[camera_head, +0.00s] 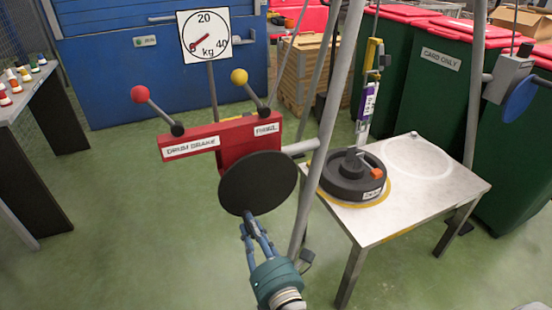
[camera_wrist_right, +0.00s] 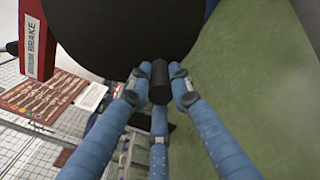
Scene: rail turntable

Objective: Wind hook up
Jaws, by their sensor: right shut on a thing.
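My right gripper (camera_head: 252,228) is shut on the dark cylindrical crank handle (camera_wrist_right: 159,82) at the lower rim of the black crank disc (camera_head: 257,182). The wrist view shows the fingers (camera_wrist_right: 160,90) around the handle. The disc sits on the front of the red winch housing (camera_head: 235,143), which carries a "DRUM BRAKE" label and a second label. A yellow block or hook part (camera_head: 372,54) hangs over the table, with a purple and white piece (camera_head: 367,103) below it. It hangs just above the black round weight (camera_head: 345,186); whether they are joined is unclear. My left gripper is not in view.
The weight stands on a light table (camera_head: 430,190) with a yellow ring and an empty white ring. A red-knobbed lever (camera_head: 139,94) and a yellow-knobbed lever (camera_head: 239,77) rise from the winch. The kg dial (camera_head: 204,36) points near zero. Slanted grey poles (camera_head: 325,130) stand beside the winch.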

